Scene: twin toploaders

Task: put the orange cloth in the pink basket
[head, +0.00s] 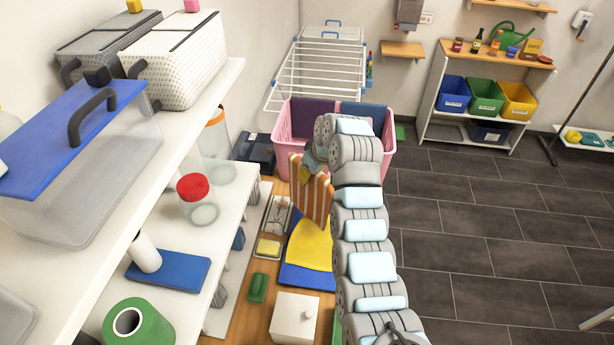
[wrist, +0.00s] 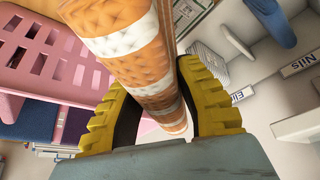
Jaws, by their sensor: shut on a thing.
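The orange cloth (head: 311,195) has orange and white stripes and hangs below my gripper (head: 307,172) in the head view. In the wrist view the cloth (wrist: 135,50) passes between the yellow ribbed fingers of my gripper (wrist: 158,108), which is shut on it. The pink basket (head: 387,140) stands on the floor side at the back, just beyond my gripper, with blue cloth panels in it. My arm hides part of its front. In the wrist view the basket's slotted wall (wrist: 60,65) is at the left, apart from the cloth.
A white drying rack (head: 315,75) stands behind the basket. White shelves with containers (head: 198,200) line the left. The tiled floor (head: 480,220) at right is clear.

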